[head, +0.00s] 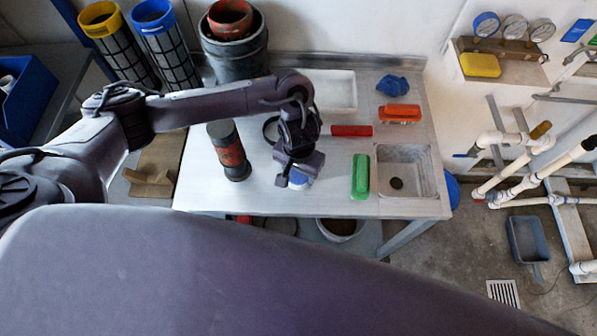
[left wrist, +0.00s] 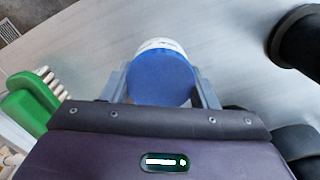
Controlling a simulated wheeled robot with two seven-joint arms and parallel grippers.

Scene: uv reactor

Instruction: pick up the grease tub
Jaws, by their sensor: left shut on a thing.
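The grease tub (left wrist: 162,78) is a small white tub with a blue lid. In the left wrist view it sits between the two fingers of my left gripper (left wrist: 164,90), which is shut on it. In the head view the tub (head: 299,180) shows only in part below my left gripper (head: 300,172), near the front edge of the metal bench (head: 270,198). The gripper body hides most of it there. I cannot tell whether the tub touches the bench top. My right gripper is not in view.
A black and red cylinder (head: 229,150) stands left of the tub. A green brush (head: 360,176) lies to the right, beside the sink (head: 408,160).

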